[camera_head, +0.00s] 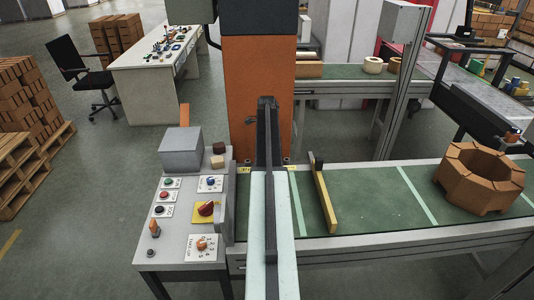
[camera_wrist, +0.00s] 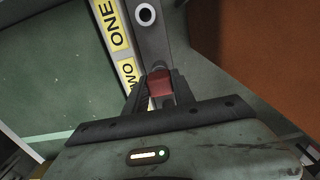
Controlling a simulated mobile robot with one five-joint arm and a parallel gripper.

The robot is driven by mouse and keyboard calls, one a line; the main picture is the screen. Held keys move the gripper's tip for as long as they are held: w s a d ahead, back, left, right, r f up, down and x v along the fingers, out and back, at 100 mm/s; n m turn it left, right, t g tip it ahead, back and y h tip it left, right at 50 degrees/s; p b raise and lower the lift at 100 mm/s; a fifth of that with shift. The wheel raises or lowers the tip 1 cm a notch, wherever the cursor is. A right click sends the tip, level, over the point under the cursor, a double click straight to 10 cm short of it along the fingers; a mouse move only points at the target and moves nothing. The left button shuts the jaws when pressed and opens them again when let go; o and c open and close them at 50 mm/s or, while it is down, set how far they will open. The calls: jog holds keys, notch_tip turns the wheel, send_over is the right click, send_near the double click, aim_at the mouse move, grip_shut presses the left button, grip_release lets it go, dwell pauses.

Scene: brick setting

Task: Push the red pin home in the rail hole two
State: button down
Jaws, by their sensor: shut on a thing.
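In the wrist view, the red pin (camera_wrist: 160,83) sits between the two dark fingers of my gripper (camera_wrist: 162,90), which is shut on it. The pin is over the grey metal rail (camera_wrist: 152,42), beside the yellow label TWO (camera_wrist: 127,71). Hole two and the pin's lower end are hidden, so I cannot tell how deep the pin is. Hole one (camera_wrist: 146,14) shows as an empty dark ring beside the yellow label ONE (camera_wrist: 112,24). In the head view, my arm hides the pin and gripper.
A green conveyor belt (camera_head: 378,191) carries a yellow bar (camera_head: 325,200) and a brick ring (camera_head: 480,178). A control panel (camera_head: 183,222) with knobs and a grey box (camera_head: 181,150) stands left of my arm. An orange column (camera_head: 257,85) rises behind the rail, close to my gripper.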

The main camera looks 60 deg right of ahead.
jog(key=shift+f+b, duration=0.6)
jog(key=shift+f, duration=0.1)
jog(key=c, duration=1)
grip_release()
jog(key=shift+r, duration=0.1)
jog(key=shift+o, duration=0.2)
jog(key=o, duration=0.4)
notch_tip(320, 180, up, 6)
jog(key=p, duration=0.6)
